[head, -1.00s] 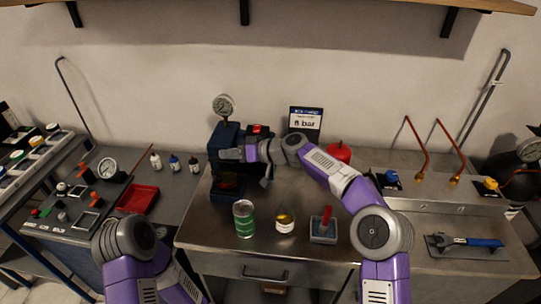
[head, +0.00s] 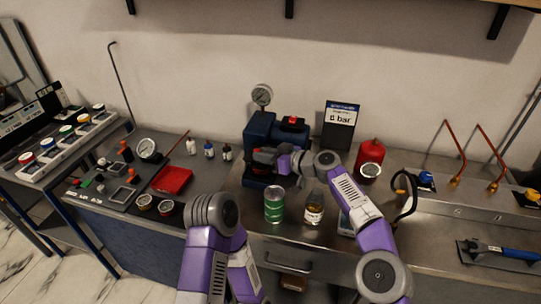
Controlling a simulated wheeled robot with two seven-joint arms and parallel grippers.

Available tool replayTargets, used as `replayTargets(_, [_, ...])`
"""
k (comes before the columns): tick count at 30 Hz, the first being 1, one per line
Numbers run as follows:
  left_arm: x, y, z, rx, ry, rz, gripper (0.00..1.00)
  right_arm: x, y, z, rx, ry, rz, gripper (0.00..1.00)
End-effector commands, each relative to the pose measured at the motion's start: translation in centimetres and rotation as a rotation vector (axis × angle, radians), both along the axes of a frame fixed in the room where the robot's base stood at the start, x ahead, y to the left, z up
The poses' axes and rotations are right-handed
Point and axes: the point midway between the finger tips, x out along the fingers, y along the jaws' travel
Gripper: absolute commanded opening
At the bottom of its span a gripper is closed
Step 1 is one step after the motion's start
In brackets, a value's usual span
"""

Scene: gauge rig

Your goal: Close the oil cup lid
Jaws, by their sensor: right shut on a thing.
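The blue gauge rig (head: 257,130) stands at the back of the steel bench, with a round dial gauge on top. A small red piece (head: 292,120) sits on its upper right block; I cannot tell whether it is the oil cup lid. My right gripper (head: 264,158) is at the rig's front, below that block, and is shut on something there. The held part is small and mostly hidden by the gripper, so its shape is unclear. My left arm comes in at the bottom, and its gripper is out of view.
A green can (head: 274,205) and an amber-filled jar (head: 314,208) stand in front of the rig. A red can (head: 370,153) and an "8 bar" sign (head: 341,122) are right of it. A red tray (head: 172,180) lies on the left bench. My right arm crosses the bench's right part.

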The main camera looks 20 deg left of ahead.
Motion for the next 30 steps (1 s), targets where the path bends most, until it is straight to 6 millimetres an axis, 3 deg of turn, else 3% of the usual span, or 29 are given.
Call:
replayTargets(7, [0.0,0.0,0.0,0.0,0.0,0.0,0.0,0.0,0.0,0.1,0.002,0.001,0.0,0.0])
replayTargets(8, [0.0,0.0,0.0,0.0,0.0,0.0,0.0,0.0,0.0,0.1,0.002,0.001,0.0,0.25])
replayTargets(13, [0.0,0.0,0.0,0.0,0.0,0.0,0.0,0.0,0.0,0.1,0.002,0.001,-0.002,0.5])
replayTargets(23, [0.0,0.0,0.2,0.0,0.0,0.0,0.0,0.0,-0.1,0.4,0.001,0.0,-0.002,0.5])
replayTargets(30, [0.0,0.0,2.4,0.0,0.0,0.0,0.0,0.0,0.0,4.6,0.001,-0.003,-0.003,0.5])
